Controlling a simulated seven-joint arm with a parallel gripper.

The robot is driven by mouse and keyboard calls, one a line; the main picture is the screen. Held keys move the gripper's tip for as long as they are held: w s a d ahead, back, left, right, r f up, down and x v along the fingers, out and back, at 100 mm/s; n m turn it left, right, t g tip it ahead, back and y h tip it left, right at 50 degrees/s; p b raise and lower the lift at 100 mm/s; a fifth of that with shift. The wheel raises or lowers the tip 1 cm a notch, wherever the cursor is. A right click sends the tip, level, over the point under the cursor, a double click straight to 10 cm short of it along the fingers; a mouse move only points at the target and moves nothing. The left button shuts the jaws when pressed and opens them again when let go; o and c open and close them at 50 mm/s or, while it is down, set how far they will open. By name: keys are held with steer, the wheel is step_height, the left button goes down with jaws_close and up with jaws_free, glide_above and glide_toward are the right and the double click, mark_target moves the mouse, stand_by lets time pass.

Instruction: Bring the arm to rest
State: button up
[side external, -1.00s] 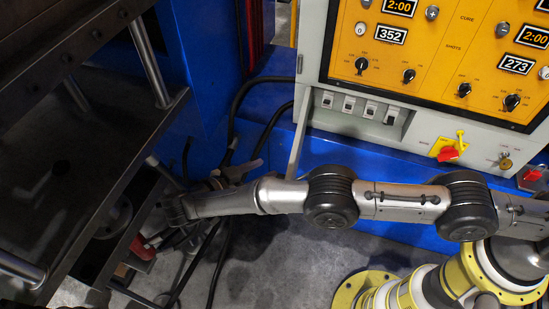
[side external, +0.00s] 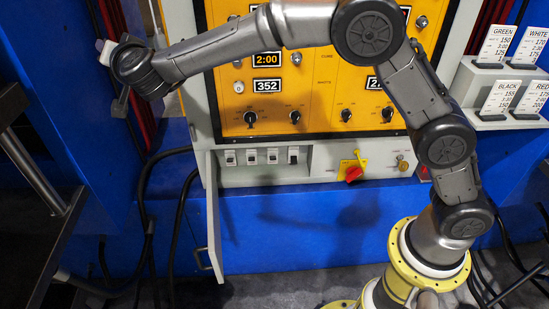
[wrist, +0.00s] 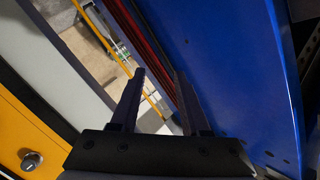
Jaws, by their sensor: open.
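My gripper (wrist: 161,76) is open and empty in the wrist view. Its two dark fingers stand apart, with only background between them. In the side external view my arm is raised and bent, with its wrist at the upper left, in front of the blue press frame and beside the yellow control panel (side external: 320,95). There my gripper is mostly hidden by the wrist joint, and its fingers cannot be made out clearly. It appears to touch nothing.
A row of switches (side external: 262,156) and a red knob on a yellow plate (side external: 353,171) sit under the panel. A grey door (side external: 214,215) juts out below. Black cables (side external: 150,190) hang at left. A rack of labelled cards (side external: 497,90) stands at right. Dark press parts (side external: 28,230) are at far left.

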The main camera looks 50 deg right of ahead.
steer(key=s+d+r+n+g+y, duration=0.1)
steer(key=s+d+r+n+y, duration=0.3)
steer(key=s, duration=0.3)
steer(key=s+d+r+n+g+y, duration=0.1)
steer(key=s+d+r+n+y, duration=0.25)
steer(key=s, duration=0.25)
steer(key=s+d+f+g+h, duration=0.1)
steer(key=s+d+f+g, duration=0.2)
steer(key=s, duration=0.8)
steer(key=s+d+f+n+g+h, duration=0.1)
steer(key=s+d+f+g+h, duration=0.1)
steer(key=s+d+f, duration=0.6)
steer(key=s+d+f+n+g+h, duration=0.1)
steer(key=s+d+f+g, duration=0.2)
steer(key=s, duration=1.3)
step_height(320, 180, down, 5)
steer(key=shift+d+r+g+h, duration=0.2)
steer(key=shift+d+g+h, duration=0.15)
steer(key=shift+d, duration=0.8)
